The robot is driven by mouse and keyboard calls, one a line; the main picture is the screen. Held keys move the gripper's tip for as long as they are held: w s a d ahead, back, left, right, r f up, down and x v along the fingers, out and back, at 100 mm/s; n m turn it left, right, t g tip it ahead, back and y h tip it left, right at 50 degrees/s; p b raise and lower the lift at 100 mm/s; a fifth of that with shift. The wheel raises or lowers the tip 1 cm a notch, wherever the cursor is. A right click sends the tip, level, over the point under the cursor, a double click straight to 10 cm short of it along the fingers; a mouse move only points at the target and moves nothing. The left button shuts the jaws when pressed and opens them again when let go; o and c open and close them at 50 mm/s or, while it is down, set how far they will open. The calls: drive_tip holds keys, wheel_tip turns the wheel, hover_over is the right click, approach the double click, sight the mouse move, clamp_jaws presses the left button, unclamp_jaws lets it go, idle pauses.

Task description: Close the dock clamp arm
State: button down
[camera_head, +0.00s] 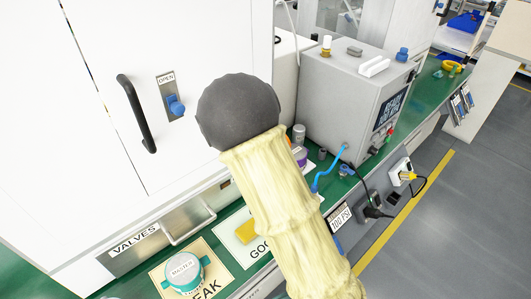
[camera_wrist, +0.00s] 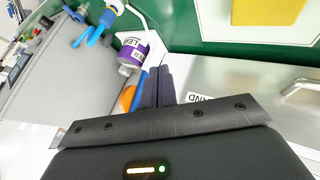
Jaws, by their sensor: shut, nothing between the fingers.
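My gripper (camera_wrist: 158,88) shows in the wrist view as two dark fingers side by side, shut with nothing between them. The fingertips point at the green bench close to a purple-labelled bottle (camera_wrist: 131,52) and a blue rod or tube beside it. In the head view my sleeved arm crosses the middle and hides the gripper and much of the bench behind it. I cannot make out a dock clamp arm for certain in either view; it may be hidden behind my arm. The grey machine box (camera_head: 345,100) with a dark display stands behind my arm to the right.
A white cabinet with a black handle (camera_head: 137,113) and blue OPEN knob (camera_head: 176,106) stands at left. A VALVES drawer (camera_head: 160,235), a round teal-and-white part (camera_head: 184,272) and a yellow block (camera_head: 247,231) are in front. A blue hose (camera_head: 325,172) and cables run right of my arm.

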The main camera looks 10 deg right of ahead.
drive_tip(key=w+a+r+n+t+b, duration=0.1)
drive_tip(key=a+n+t, duration=0.2)
drive_tip(key=n+t, duration=0.2)
drive_tip(key=w+a+r+n+t+h+b, duration=0.1)
drive_tip(key=w+a+r+n+t, duration=0.1)
drive_tip(key=n+t, duration=0.3)
drive_tip(key=shift+w+a+n+t, duration=0.3)
drive_tip(key=shift+a+n+t, duration=0.1)
drive_tip(key=shift+a+n, duration=0.35)
drive_tip(key=shift+d, duration=0.1)
drive_tip(key=d+p+x, duration=0.2)
drive_tip(key=x, duration=1.1)
drive_tip(key=shift+s+d, duration=0.3)
